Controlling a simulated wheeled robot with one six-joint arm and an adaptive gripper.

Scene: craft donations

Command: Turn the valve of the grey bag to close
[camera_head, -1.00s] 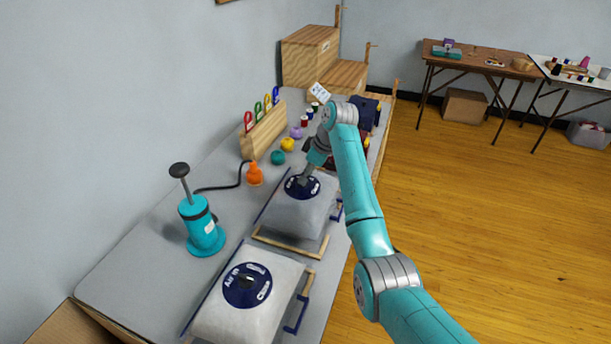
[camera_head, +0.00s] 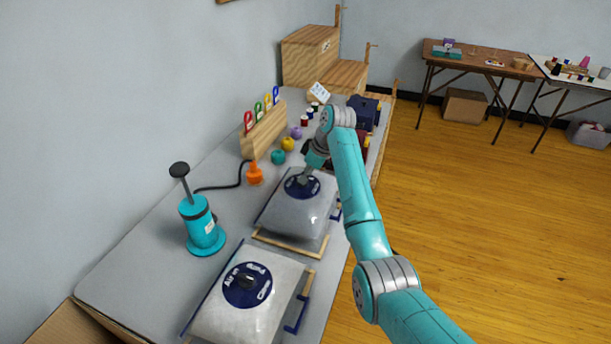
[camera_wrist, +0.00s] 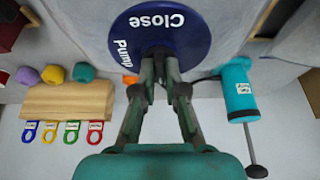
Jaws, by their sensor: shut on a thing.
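A grey bag (camera_head: 298,213) lies on the table in the middle of the head view. Its valve has a round dark blue dial (camera_head: 291,190) on top. In the wrist view the dial (camera_wrist: 190,40) shows the white words "Close" and "Pump". My gripper (camera_head: 304,179) points down over the dial, shut on the valve's knob. The fingertips (camera_wrist: 160,62) meet near the dial's middle in the wrist view and hide the knob, so its setting cannot be read.
A second, pale bag (camera_head: 225,316) with a similar blue dial lies nearer. A teal pump (camera_head: 203,235) with a hose and orange nozzle (camera_head: 254,175) stands at left. A wooden rack (camera_head: 262,135) with coloured tags and several yarn balls lie behind. Open floor is at right.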

